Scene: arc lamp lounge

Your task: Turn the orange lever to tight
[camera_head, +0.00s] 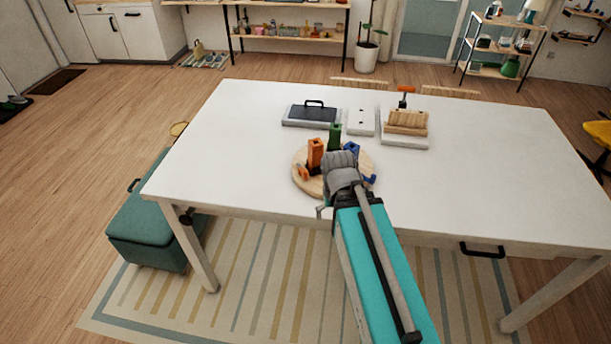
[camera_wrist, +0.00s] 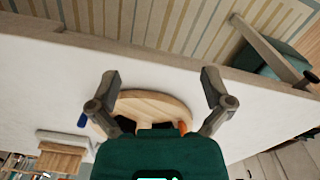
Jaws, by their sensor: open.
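A round wooden board (camera_head: 311,186) lies near the table's front edge. It bears an upright orange block (camera_head: 316,153) with a small orange piece (camera_head: 303,173) at its foot, a green block (camera_head: 335,136) and a blue block (camera_head: 353,150). Behind it to the right, an orange T-shaped handle (camera_head: 405,90) rises from a wooden block on a pale base. I cannot tell which orange part is the lever. My gripper (camera_wrist: 160,80) is open and empty, with the board (camera_wrist: 150,103) showing between its fingers. A bit of orange (camera_wrist: 183,127) shows by one finger. In the head view my arm hides part of the board.
The white table (camera_head: 490,170) is mostly clear at right. Behind the board are a dark-topped box with a handle (camera_head: 313,113), a white switch plate (camera_head: 361,122) and the slatted wooden block (camera_head: 408,120). A teal bench (camera_head: 150,235) stands at left.

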